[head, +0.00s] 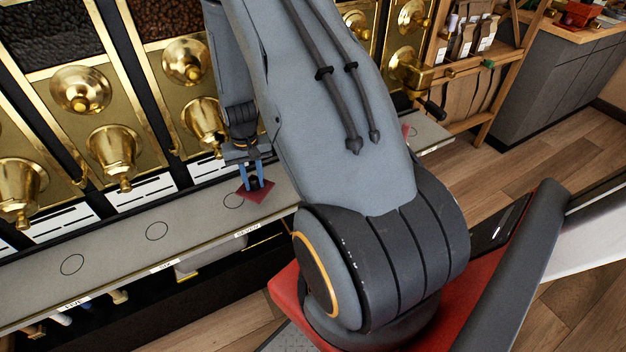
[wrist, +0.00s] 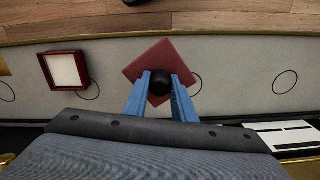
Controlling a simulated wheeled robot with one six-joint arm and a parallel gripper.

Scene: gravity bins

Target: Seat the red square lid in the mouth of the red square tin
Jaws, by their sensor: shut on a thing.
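The red square lid (wrist: 152,58) has a round black knob (wrist: 159,84). My gripper (wrist: 160,77) is shut on this knob, one blue finger on each side. The lid is turned cornerwise to the counter in the wrist view. In the head view the lid (head: 256,194) is under my gripper (head: 255,181), over the grey counter; any gap below it is hard to judge. The open red square tin (wrist: 84,72) stands on the counter left of the lid in the wrist view, apart from it, with a pale inside. In the head view my arm hides most or all of it.
The grey counter (head: 120,258) carries drawn circles, and the lid is close to one (head: 233,201). Brass bin spouts (head: 115,150) overhang its back edge. White labels (head: 140,192) line the back. The counter left of the lid in the head view is clear.

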